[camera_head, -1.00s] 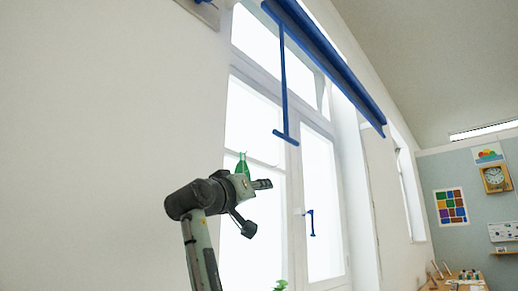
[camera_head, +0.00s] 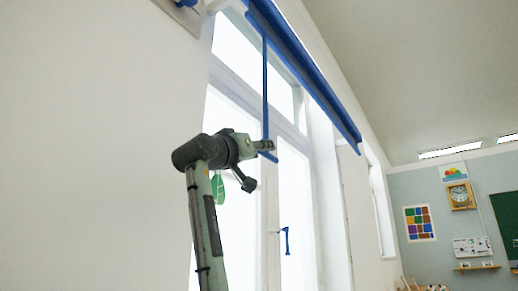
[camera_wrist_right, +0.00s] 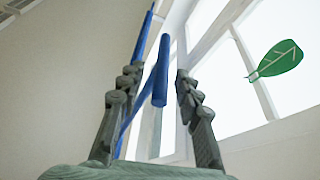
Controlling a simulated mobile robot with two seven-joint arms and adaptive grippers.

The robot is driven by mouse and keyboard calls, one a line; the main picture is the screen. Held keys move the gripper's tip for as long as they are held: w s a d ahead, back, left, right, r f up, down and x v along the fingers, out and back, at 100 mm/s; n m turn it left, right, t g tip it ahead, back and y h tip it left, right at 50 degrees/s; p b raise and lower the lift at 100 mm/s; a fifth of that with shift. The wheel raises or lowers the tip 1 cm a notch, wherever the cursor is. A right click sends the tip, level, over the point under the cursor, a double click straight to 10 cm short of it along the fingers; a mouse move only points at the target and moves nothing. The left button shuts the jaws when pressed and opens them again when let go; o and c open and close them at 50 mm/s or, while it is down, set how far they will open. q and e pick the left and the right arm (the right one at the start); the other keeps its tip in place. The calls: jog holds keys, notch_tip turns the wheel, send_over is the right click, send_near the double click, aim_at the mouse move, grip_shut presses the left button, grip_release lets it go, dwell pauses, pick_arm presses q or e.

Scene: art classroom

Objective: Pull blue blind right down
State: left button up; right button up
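The blue blind (camera_head: 305,75) is a long blue bar rolled up above the window. A thin blue pull rod (camera_head: 265,90) hangs from it and ends in a short crossbar handle (camera_head: 269,157). My right gripper (camera_head: 259,165) is at the height of the handle, its upper finger overlapping the handle's near end in the head view. In the right wrist view, my right gripper (camera_wrist_right: 160,78) is open, with the handle (camera_wrist_right: 161,72) showing between its two fingers. Contact cannot be told. My left gripper is not in view.
The white-framed window (camera_head: 240,130) stands behind the gripper, with a blue window latch (camera_head: 285,241) lower down. A green leaf shape (camera_head: 218,188) shows on the glass, partly behind my arm. A plain wall (camera_head: 90,150) is at left. A clock (camera_head: 459,196) hangs far right.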

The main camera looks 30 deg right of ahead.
jog(key=shift+c, duration=0.4)
grip_shut()
